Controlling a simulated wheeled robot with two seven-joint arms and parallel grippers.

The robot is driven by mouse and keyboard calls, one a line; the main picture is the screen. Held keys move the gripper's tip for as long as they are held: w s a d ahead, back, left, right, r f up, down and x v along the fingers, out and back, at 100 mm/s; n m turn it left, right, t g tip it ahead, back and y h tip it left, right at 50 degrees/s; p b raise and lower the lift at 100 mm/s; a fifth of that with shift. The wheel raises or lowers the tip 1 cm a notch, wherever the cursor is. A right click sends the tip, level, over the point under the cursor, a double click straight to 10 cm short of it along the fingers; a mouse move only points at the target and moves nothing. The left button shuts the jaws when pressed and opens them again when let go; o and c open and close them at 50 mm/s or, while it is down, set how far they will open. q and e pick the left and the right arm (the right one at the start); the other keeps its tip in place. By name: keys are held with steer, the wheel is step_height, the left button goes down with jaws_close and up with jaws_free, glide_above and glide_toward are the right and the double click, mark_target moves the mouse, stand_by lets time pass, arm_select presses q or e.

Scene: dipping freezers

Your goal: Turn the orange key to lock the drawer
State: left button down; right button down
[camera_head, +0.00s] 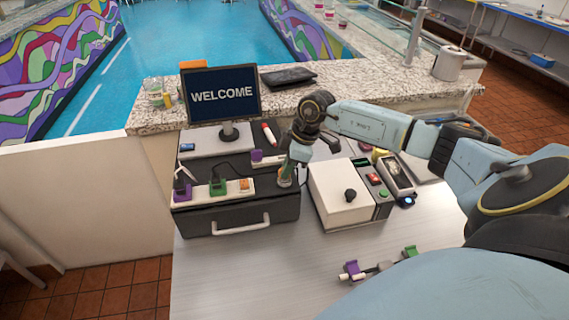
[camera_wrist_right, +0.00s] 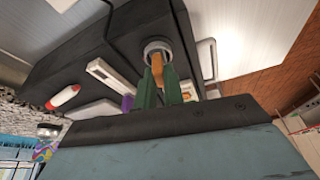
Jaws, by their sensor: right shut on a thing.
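The dark drawer unit (camera_head: 215,218) with a white front handle (camera_head: 241,226) stands on the counter. At its right end is a round metal lock (camera_wrist_right: 157,45) with the orange key (camera_wrist_right: 159,62) in it. My right gripper (camera_head: 290,168) reaches down onto this end of the drawer unit. In the wrist view its green fingers (camera_wrist_right: 160,80) are shut on the orange key at the lock. The fingers hide part of the key, and its exact turn angle is hard to tell. My left gripper is not in view.
A power strip (camera_head: 215,192) with coloured plugs lies on the drawer unit, below a WELCOME screen (camera_head: 222,94). A white box with a black knob (camera_head: 350,195) stands close to the right. Purple and green plugs (camera_head: 354,270) lie on the front counter.

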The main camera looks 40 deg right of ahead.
steer(key=shift+s+r+m+p, duration=0.1)
steer(key=shift+r+m+p, duration=0.05)
steer(key=shift+m+p, duration=0.45)
steer(key=shift+m, duration=0.3)
steer(key=shift+a+m+t+h+p, duration=0.1)
steer(key=shift+m+t+h+p, duration=0.25)
steer(key=shift+p, duration=0.55)
steer(key=shift+m+p, duration=0.85)
steer(key=shift+p, duration=0.15)
steer(key=shift+a+f+m+t+h, duration=0.2)
steer(key=shift+a+m+t+h, duration=0.1)
steer(key=shift+m, duration=0.1)
steer(key=shift+d+r+m, duration=0.1)
steer(key=shift+d+m, duration=0.1)
steer(key=shift+m, duration=0.2)
